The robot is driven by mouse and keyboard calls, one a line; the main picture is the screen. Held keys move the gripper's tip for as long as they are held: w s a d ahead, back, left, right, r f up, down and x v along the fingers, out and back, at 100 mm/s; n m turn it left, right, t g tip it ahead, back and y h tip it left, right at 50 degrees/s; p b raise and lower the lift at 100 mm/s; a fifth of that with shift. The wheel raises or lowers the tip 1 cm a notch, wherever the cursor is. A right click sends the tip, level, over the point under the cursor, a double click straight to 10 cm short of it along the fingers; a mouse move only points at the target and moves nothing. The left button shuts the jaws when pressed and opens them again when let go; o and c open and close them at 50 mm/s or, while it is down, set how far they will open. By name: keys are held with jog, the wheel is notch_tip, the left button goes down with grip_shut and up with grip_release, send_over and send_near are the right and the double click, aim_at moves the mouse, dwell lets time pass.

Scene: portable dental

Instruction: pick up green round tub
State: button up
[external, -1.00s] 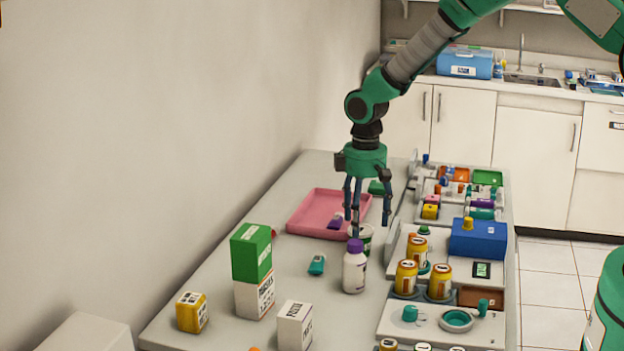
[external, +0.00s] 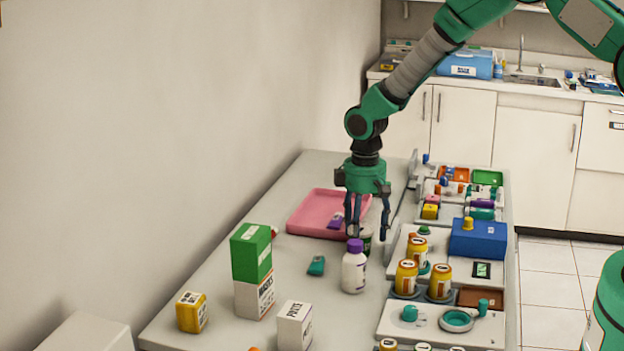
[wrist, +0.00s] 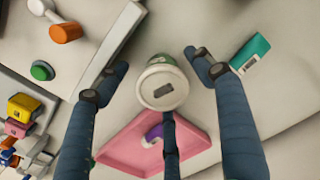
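The green round tub (wrist: 163,88) has a pale lid with a dark label and a little green at its rim. In the wrist view it lies between the spread fingers of my gripper (wrist: 160,85). In the external view the tub (external: 366,238) stands on the table, partly hidden by a white bottle and my fingers. My gripper (external: 366,230) points down over it. It is open, its fingers apart around the tub, with gaps to the two side fingers. Whether the third finger touches the tub I cannot tell.
The white bottle (external: 354,270) with a purple cap stands close in front of the tub. A pink tray (external: 308,216) lies behind, a teal box (external: 316,265) to the left. Raised organisers with orange jars (external: 406,275) line the right side.

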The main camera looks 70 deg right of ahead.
aim_at(363, 229)
jog(key=c, duration=1)
jog(key=shift+r+p, duration=1.05)
jog(key=shift+r, duration=3.95)
